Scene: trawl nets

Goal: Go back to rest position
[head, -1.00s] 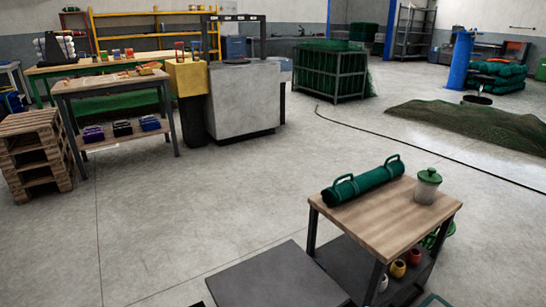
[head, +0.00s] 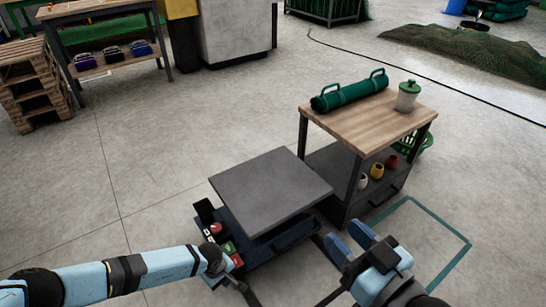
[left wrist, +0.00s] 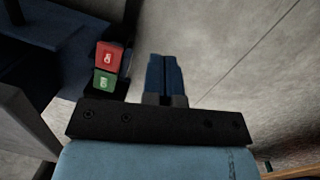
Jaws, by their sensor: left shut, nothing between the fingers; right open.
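My left arm comes in from the left in the head view, and its end (head: 215,260) is low in the picture, left of my right gripper. Its fingers cannot be picked out there. The left wrist view shows the left gripper (left wrist: 164,58) with its two blue fingers together and nothing between them. My right gripper (head: 349,241) is at the lower middle right of the head view. Its two blue fingers are apart and empty, in front of the cart and over the floor in the picture.
A wood-topped cart (head: 360,130) bears a green roll (head: 349,91) and a lidded jar (head: 407,96). Several small mugs stand on its lower shelf, with a green basket (head: 425,142) behind. Pallets (head: 36,85) are stacked far left.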

